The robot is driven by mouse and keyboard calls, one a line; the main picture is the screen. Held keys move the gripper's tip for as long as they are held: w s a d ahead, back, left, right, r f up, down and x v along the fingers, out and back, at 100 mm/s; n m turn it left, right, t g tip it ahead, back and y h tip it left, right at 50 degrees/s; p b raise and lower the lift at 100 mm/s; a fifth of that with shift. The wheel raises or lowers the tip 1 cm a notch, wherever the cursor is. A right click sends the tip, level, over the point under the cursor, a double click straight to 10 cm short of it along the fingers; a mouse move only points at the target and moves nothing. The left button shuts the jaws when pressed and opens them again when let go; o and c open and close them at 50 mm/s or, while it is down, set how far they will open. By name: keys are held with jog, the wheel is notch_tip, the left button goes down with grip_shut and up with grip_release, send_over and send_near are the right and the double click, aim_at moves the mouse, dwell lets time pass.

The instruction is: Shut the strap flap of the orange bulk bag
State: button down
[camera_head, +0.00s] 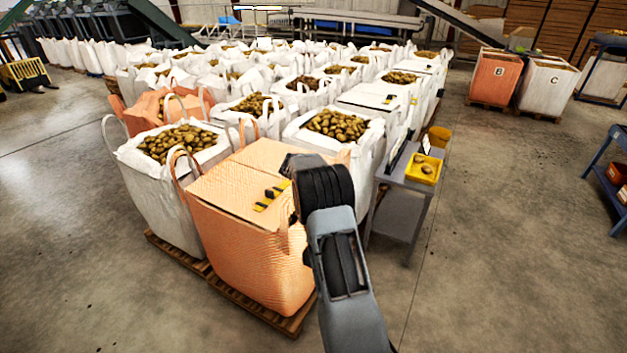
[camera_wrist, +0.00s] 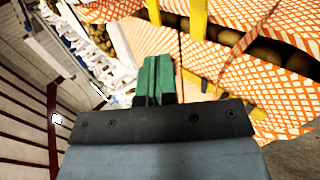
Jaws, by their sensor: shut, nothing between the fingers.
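The orange bulk bag (camera_head: 255,255) stands on a pallet at the front. Its top carries orange flap panels (camera_head: 230,185) with a black-and-yellow striped strap piece (camera_head: 271,196). In the wrist view, orange-and-white mesh panels (camera_wrist: 255,92) lie at the right with yellow straps (camera_wrist: 198,18). Potatoes (camera_wrist: 215,30) show through a gap between the panels. My gripper (camera_wrist: 157,62) has green fingers pressed together, with nothing between them, beside the mesh. In the head view my arm reaches over the bag's right side and hides the gripper and part of the top.
White bags of potatoes (camera_head: 165,200) crowd behind and left of the orange bag. A grey stand (camera_head: 400,205) with a yellow tray (camera_head: 424,168) is close at the right. Bags B (camera_head: 495,80) and C (camera_head: 546,88) stand farther back.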

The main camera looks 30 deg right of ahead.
notch_tip(320, 180, up, 14)
jog(key=p, duration=0.1)
jog(key=s+a+f+m+g+y, duration=0.2)
jog(key=s+a+f+m+y, duration=0.15)
jog(key=s+a+f, duration=0.35)
jog(key=s+a+r+m+t+y, duration=0.1)
jog(key=s+a+r+y, duration=0.1)
jog(key=s+a, duration=0.8)
jog(key=s+a+r+m+t+y, duration=0.1)
jog(key=s+a+r, duration=0.3)
jog(key=s+a, duration=0.7)
jog(key=shift+s+a+r+y, duration=0.3)
jog(key=shift+s+y, duration=0.45)
jog(key=shift+s, duration=2.35)
